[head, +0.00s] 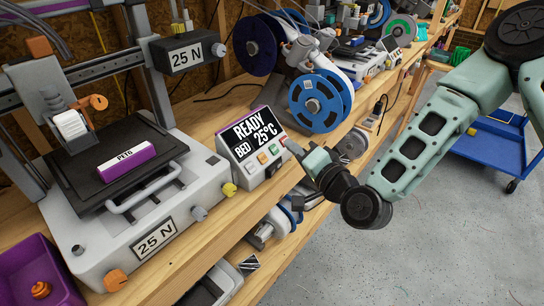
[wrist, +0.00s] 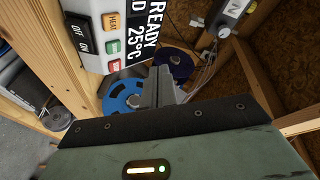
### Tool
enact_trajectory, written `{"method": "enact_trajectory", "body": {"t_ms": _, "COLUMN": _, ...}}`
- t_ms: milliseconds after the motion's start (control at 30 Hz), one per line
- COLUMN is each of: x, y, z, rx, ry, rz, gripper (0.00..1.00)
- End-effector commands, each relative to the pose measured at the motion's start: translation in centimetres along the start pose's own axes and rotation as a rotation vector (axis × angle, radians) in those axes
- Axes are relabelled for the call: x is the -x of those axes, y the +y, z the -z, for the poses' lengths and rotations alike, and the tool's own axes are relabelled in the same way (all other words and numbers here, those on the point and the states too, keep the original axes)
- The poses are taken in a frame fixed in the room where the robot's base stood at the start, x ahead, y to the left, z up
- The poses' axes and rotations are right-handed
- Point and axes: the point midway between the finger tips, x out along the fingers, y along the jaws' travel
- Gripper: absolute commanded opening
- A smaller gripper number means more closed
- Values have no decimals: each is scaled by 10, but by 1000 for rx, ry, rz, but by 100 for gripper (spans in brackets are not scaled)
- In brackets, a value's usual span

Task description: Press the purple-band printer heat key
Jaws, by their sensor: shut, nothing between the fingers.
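The purple-band printer (head: 190,215) stands on the wooden bench at left, labelled 25 N. Its control box (head: 243,170) has a thin purple strip along its top, and its screen reads READY, BED 25°C. The orange HEAT key (wrist: 111,21) shows clearly in the wrist view, in line with a green key (wrist: 113,46) and a red key (wrist: 114,67). In the head view the orange key (head: 262,157) is at the panel's lower left. My gripper (head: 292,147) is shut and empty, close to the panel's right side. In the wrist view its fingers (wrist: 158,88) appear below the screen; contact cannot be told.
A black OFF/ON switch (wrist: 81,38) sits beside the keys. A purple PETG block (head: 125,160) lies on the print bed. A blue spool (head: 320,100) stands behind the control box. A purple bin (head: 38,272) is at lower left. The grey floor (head: 390,260) at right is open.

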Motion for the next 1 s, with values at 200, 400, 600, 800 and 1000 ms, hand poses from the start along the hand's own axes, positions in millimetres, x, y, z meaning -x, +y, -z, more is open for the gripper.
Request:
{"method": "enact_trajectory", "body": {"t_ms": 200, "x": 0, "y": 0, "z": 0, "rx": 0, "ry": 2, "rz": 1, "gripper": 0}}
{"method": "enact_trajectory", "body": {"t_ms": 400, "x": -3, "y": 3, "z": -3, "rx": 0, "ry": 0, "rz": 0, "gripper": 0}}
{"method": "enact_trajectory", "body": {"t_ms": 600, "x": -18, "y": 16, "z": -14, "rx": 0, "ry": 2, "rz": 0, "gripper": 0}}
{"method": "enact_trajectory", "body": {"t_ms": 800, "x": -37, "y": 31, "z": -29, "rx": 0, "ry": 2, "rz": 0, "gripper": 0}}
{"method": "enact_trajectory", "body": {"t_ms": 1000, "x": -53, "y": 41, "z": -40, "rx": 1, "ry": 0, "rz": 1, "gripper": 0}}
